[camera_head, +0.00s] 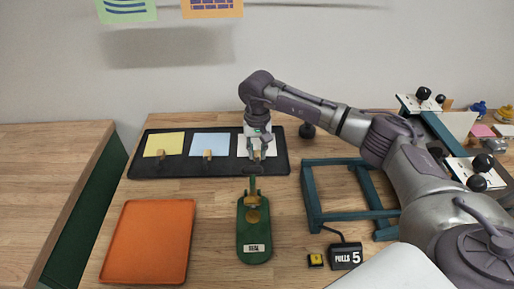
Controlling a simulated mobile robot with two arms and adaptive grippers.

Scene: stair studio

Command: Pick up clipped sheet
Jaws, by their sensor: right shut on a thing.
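Three sheets lie on a black tray (143,168) at the back of the table: a yellow sheet (160,144), a blue sheet (209,142) and a white sheet (243,148). The yellow and blue sheets each have a small tan clip (208,154) at the front edge. My right gripper (260,154) points down over the white sheet and is shut on the tan clip at its front edge, as far as I can tell. The gripper hides much of the white sheet and the clip. My left gripper is out of view.
A green stamp-like device (254,240) stands just in front of the tray. An orange tray (148,242) lies at front left. A teal frame (315,207) stands on the right, with a yellow button (315,260) and a counter reading "PULLS 5" (345,256) before it.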

